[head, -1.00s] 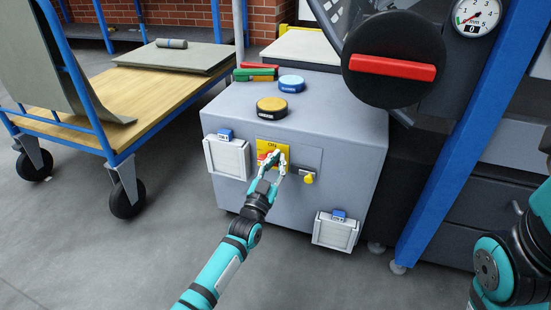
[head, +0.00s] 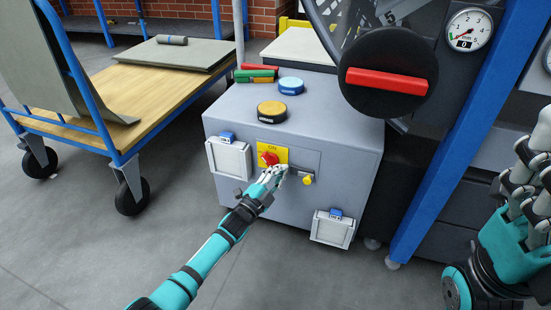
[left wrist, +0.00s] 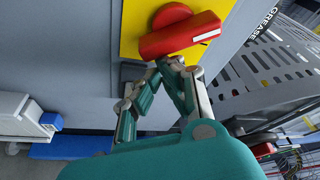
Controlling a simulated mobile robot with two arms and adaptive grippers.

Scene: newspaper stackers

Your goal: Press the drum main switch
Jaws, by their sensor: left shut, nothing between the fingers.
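The main switch is a red rotary knob (head: 269,159) on a yellow plate (head: 281,152) on the front of the grey cabinet. A small label above the knob appears to read "ON". In the left wrist view the red knob (left wrist: 180,36) has a white mark at its right end. My left gripper (head: 281,171) is shut and empty, just below and right of the knob. In the left wrist view its fingertips (left wrist: 170,63) meet just below the knob; I cannot tell whether they touch it. My right gripper (head: 522,160) is at the right edge, its jaw state unclear.
The cabinet (head: 350,165) carries a yellow-black button (head: 272,111), a blue button (head: 290,86) and a yellow-knobbed lever (head: 307,180). White boxes (head: 229,158) (head: 333,229) are mounted on its front. A trolley (head: 110,95) stands left; a blue post (head: 445,140) stands right. Floor is free in front.

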